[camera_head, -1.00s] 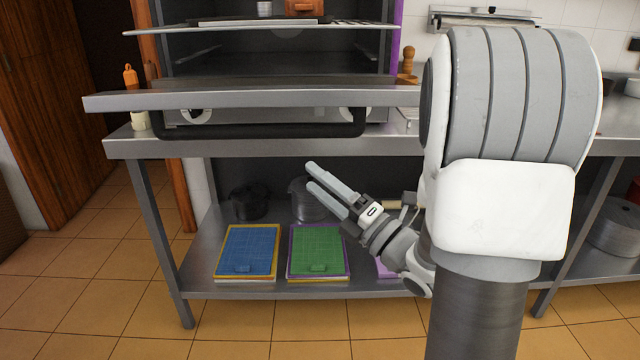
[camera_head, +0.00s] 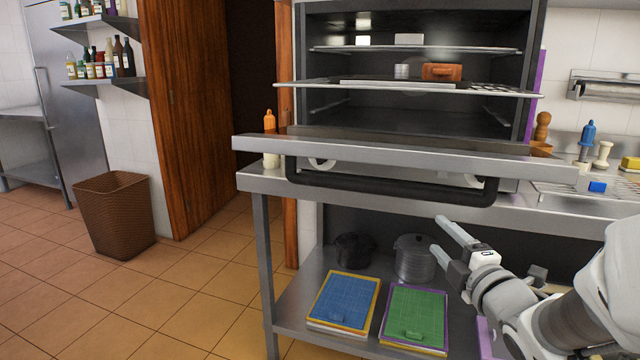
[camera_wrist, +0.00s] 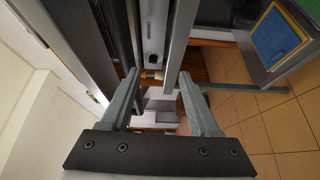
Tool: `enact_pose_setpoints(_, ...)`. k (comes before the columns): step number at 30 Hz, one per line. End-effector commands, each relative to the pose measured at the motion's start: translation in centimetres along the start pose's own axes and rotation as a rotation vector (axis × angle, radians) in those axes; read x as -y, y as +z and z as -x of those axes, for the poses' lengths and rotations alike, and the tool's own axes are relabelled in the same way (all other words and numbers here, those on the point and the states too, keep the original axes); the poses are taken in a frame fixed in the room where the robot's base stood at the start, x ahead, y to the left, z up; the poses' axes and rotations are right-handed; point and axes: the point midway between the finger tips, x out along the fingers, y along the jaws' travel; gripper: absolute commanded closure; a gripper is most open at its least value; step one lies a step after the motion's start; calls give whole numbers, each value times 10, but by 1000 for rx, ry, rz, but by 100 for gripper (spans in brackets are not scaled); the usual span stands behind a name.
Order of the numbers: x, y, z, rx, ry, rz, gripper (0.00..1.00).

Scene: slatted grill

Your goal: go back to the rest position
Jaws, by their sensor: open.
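My gripper (camera_head: 446,242) is open and empty in the head view. It is in front of the steel table, below the oven door's handle (camera_head: 390,184) and above the lower shelf. Its two grey fingers point up and to the left. In the wrist view my gripper (camera_wrist: 160,92) shows both fingers apart with nothing between them. The oven (camera_head: 420,62) stands on the table with its door (camera_head: 410,158) lowered flat. A slatted rack (camera_head: 505,91) in the oven is pulled out and bears an orange-brown block (camera_head: 441,72) and a small grey cylinder (camera_head: 401,71).
Blue (camera_head: 343,299) and green (camera_head: 413,316) boards lie on the lower shelf (camera_head: 292,312) in front of dark pots (camera_head: 354,250). The open door and table legs are close to my arm. Open tiled floor (camera_head: 150,305) lies left, with a brown basket (camera_head: 113,215).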

Motion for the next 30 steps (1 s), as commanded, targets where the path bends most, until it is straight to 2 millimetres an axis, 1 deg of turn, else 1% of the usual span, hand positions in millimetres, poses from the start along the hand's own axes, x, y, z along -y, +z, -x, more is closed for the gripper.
enact_pose_setpoints(2, -4, 1, 3, 63, -49, -83, 38)
enact_pose_setpoints(8, 0, 6, 21, 248, -177, -346, 38)
enact_pose_setpoints(14, 9, -3, 56, 427, -290, -637, 38)
enact_pose_setpoints(20, 25, -29, 102, 603, -409, -941, 38)
enact_pose_setpoints(24, 37, -56, 141, 723, -503, -1144, 38)
enact_pose_setpoints(29, 49, -92, 188, 854, -618, -1341, 38)
enact_pose_setpoints(30, 52, -101, 200, 886, -649, -1382, 38)
